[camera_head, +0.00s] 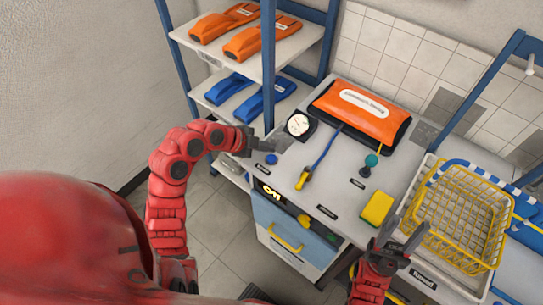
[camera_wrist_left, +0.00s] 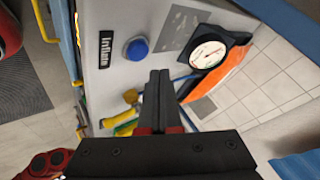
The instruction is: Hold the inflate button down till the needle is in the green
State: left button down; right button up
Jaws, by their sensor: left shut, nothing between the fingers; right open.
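The blue inflate button (camera_head: 271,158) sits on the light grey bench top near its left edge. In the left wrist view the button (camera_wrist_left: 137,49) stands beside the "Inflate" label (camera_wrist_left: 106,48) and looks unpressed. The round white gauge (camera_head: 299,124) is behind the button; in the left wrist view the gauge (camera_wrist_left: 208,54) shows a dark needle, but I cannot tell which zone it is in. My left gripper (camera_head: 254,148) is shut and empty, close to the button and apparently apart from it. My right gripper (camera_head: 402,243) is open and empty near the yellow basket.
An orange pack (camera_head: 362,112) lies at the back of the bench. A blue hose with a yellow connector (camera_head: 302,181), a teal knob (camera_head: 371,160) and a yellow sponge (camera_head: 377,207) are on the bench. A yellow basket (camera_head: 462,222) stands right. A shelf post (camera_head: 268,65) rises behind my left gripper.

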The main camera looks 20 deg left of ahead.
aim_at(268, 159)
pick_arm(q)
jog(key=shift+r+p, duration=0.45)
jog(key=shift+r, duration=1.25)
